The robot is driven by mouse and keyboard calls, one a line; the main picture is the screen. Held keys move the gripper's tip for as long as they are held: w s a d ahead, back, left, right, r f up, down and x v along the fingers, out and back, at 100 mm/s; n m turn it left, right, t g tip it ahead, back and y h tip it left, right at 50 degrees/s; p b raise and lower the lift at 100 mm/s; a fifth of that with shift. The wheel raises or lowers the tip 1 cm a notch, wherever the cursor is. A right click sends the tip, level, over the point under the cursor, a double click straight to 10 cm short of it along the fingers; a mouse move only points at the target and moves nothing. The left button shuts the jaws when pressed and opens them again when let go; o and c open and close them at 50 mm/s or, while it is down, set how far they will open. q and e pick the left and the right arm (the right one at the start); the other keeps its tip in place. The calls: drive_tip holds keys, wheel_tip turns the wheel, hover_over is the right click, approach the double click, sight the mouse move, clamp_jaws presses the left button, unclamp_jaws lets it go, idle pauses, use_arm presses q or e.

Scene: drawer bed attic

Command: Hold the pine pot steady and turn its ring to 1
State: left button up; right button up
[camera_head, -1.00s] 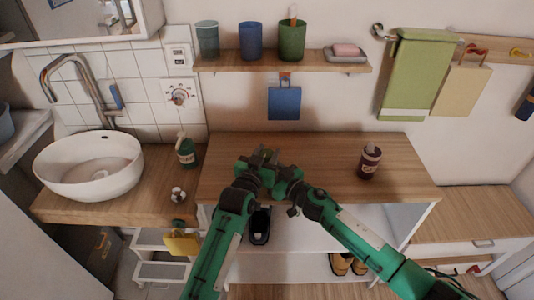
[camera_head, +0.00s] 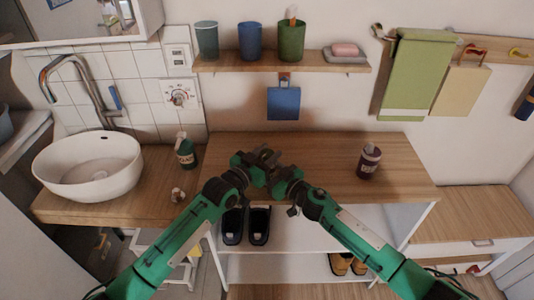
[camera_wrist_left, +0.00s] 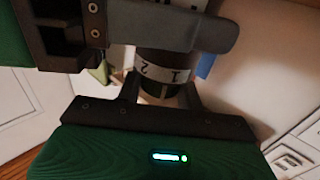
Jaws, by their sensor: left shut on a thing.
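The pine pot is almost wholly hidden by my two grippers in the head view. My right gripper (camera_head: 280,176) meets the left one above the wooden top. Its dark part (camera_wrist_left: 185,35) crosses just above the ring, and its fingertips are hidden.
A purple bottle (camera_head: 368,160) stands right on the wooden top (camera_head: 330,150). A green pump bottle (camera_head: 186,152) stands beside the white basin (camera_head: 90,165). A shelf (camera_head: 280,64) with cups and a blue hanging board (camera_head: 284,103) are behind. Dark shoes (camera_head: 246,225) lie below.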

use_arm(q)
drive_tip(key=shift+d+r+m+g+h, duration=0.2)
drive_tip(key=shift+r+m+g+h, duration=0.05)
drive_tip(key=shift+m+g+h, duration=0.4)
use_arm(e)
drive_tip(key=shift+s+a+f, duration=0.15)
drive_tip(key=shift+s+a, duration=0.05)
use_arm(q)
drive_tip(key=shift+a+f, duration=0.15)
drive_tip(key=shift+a, duration=0.05)
drive_tip(key=shift+a, duration=0.1)
drive_tip(key=o, duration=1)
drive_tip(key=shift+f, duration=0.15)
use_arm(e)
drive_tip(key=shift+d, duration=0.1)
use_arm(q)
drive_tip(key=v, duration=1.2)
drive_tip(key=shift+a, duration=0.1)
use_arm(e)
drive_tip(key=shift+w+d, duration=0.1)
drive_tip(key=o, duration=1.1)
use_arm(q)
drive_tip(key=shift+w, duration=0.1)
